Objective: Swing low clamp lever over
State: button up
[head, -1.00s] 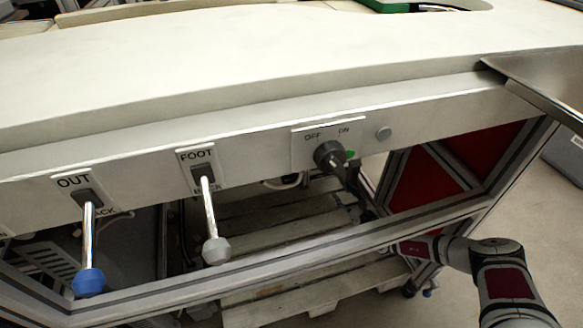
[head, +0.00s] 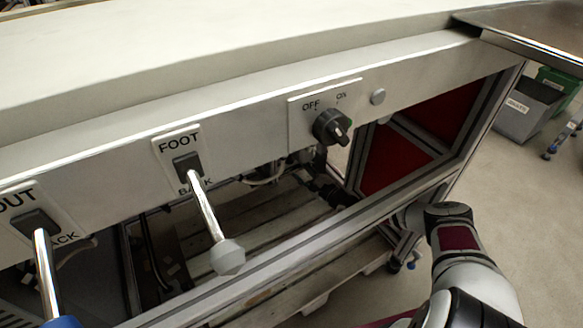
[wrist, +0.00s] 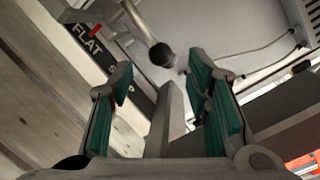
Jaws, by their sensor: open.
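In the wrist view a metal lever with a dark round knob (wrist: 162,55) hangs beside a dark plate marked FLAT (wrist: 95,45); I take it for the low clamp lever. My gripper (wrist: 160,72) is open and empty, its green-padded fingers spread to either side below the knob in the picture. The knob shows between the fingertips, and I cannot tell how far beyond them it is. In the head view my gripper is mostly hidden; a dark part low inside the table frame (head: 270,278) may be it. I cannot make out the low lever there.
The front panel carries a FOOT/BACK lever (head: 208,208) with a grey knob, an OUT/BACK lever (head: 46,270) and a rotary OFF/ON switch (head: 332,127). A wooden pallet (head: 316,303) lies below. Grey and green bins (head: 528,112) stand at the right on open floor.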

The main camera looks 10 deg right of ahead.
aim_at(292, 162)
jog(key=shift+b+x, duration=1)
jog(key=shift+x, duration=1.7)
jog(key=shift+c, duration=0.5)
grip_shut()
